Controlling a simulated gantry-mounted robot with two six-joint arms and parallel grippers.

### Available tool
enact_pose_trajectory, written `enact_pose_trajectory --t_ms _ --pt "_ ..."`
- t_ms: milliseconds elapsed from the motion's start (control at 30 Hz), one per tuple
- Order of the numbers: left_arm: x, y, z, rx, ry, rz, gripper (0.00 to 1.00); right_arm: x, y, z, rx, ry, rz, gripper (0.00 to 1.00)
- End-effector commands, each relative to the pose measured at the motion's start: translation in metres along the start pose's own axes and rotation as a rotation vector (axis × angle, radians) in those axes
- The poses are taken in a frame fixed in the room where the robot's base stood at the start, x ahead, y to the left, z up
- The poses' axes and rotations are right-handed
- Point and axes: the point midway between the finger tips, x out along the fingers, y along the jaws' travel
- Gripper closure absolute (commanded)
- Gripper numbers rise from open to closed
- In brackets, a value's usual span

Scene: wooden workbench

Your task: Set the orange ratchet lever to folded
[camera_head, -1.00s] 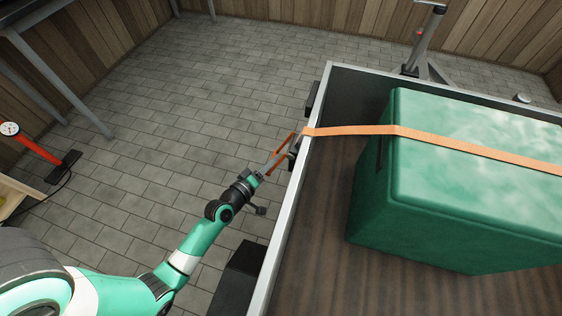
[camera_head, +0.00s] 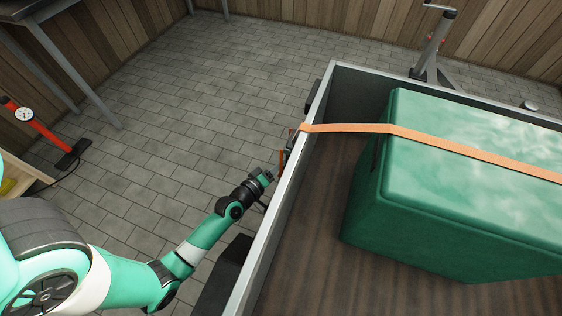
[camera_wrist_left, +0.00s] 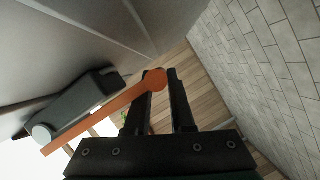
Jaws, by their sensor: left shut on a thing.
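The orange ratchet lever (camera_wrist_left: 105,117) runs diagonally in the left wrist view, from a dark ratchet body with a pale round pivot (camera_wrist_left: 41,133) to a rounded tip. My left gripper (camera_wrist_left: 162,76) is shut on the lever at that tip. In the head view my left gripper (camera_head: 268,178) is beside the outer side of the trailer wall, below the orange strap (camera_head: 350,128). The lever is small and mostly hidden there. The strap passes over the wall and across a green block-shaped load (camera_head: 450,200). My right gripper is not in view.
The trailer's grey side wall (camera_head: 290,200) stands close to the right of my left gripper. A dark box-like part (camera_head: 225,275) juts from the wall below. Open paved floor (camera_head: 150,150) lies to the left. A red gauge tool (camera_head: 40,128) stands at far left.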

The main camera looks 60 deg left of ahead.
Motion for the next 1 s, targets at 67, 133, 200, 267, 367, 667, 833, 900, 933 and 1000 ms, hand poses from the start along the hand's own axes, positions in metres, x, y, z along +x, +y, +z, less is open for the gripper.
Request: enact_pose_trajectory --t_ms 67,133,200,267,367,667,833,900,933,1000 --pt "-0.002 -0.009 0.006 0.009 -0.016 -0.019 1.00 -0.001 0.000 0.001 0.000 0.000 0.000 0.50" --pt "-0.002 -0.009 0.006 0.008 -0.016 -0.019 0.69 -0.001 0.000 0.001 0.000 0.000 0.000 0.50" --pt "-0.001 -0.008 0.006 0.008 -0.016 -0.018 0.57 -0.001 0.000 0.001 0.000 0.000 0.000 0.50" --pt "-0.001 -0.008 0.006 0.007 -0.016 -0.018 0.48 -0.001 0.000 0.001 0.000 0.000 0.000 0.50" --pt "-0.001 -0.007 0.006 0.006 -0.015 -0.016 0.48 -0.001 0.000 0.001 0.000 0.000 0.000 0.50" --pt "-0.015 -0.006 0.004 0.003 -0.013 -0.014 0.48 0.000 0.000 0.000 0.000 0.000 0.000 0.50" --pt "-0.053 -0.009 0.003 0.003 -0.012 -0.015 0.48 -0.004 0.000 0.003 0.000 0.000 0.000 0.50" --pt "-0.070 -0.010 0.002 0.003 -0.011 -0.015 0.48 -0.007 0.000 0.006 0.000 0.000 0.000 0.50" --pt "-0.077 -0.010 0.001 0.003 -0.010 -0.016 0.48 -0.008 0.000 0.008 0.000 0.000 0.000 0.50" --pt "-0.091 -0.009 0.000 0.004 -0.009 -0.014 0.48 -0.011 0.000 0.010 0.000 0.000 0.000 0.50"
